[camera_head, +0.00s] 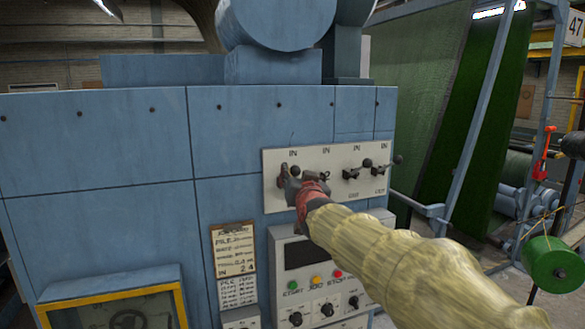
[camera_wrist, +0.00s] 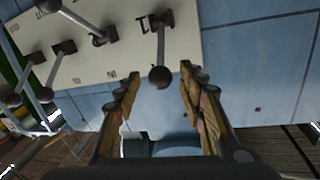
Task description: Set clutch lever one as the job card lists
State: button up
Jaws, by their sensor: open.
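The pale clutch panel (camera_head: 272,199) on the blue machine carries several levers in a row, with IN marked above them. My gripper (camera_head: 291,178) is at its left end, covering most of the leftmost lever. In the wrist view the panel appears upside down. There the nearest lever's dark round knob (camera_wrist: 160,78) sits between the tips of my open gripper (camera_wrist: 160,72), with gaps on both sides.
The second lever (camera_wrist: 102,38) leans away from the nearest one in the wrist view; further levers stand beyond it. A control box (camera_head: 289,254) with buttons and knobs projects below the panel. A yellow-framed window (camera_head: 112,291) is at lower left. Green turf (camera_head: 487,110) hangs at right.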

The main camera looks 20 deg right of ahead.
jog(key=w+d+p, duration=0.1)
jog(key=w+p, duration=0.1)
jog(key=w, duration=0.5)
jog(key=shift+d, duration=0.15)
grip_shut()
dwell(0.4)
dwell(0.5)
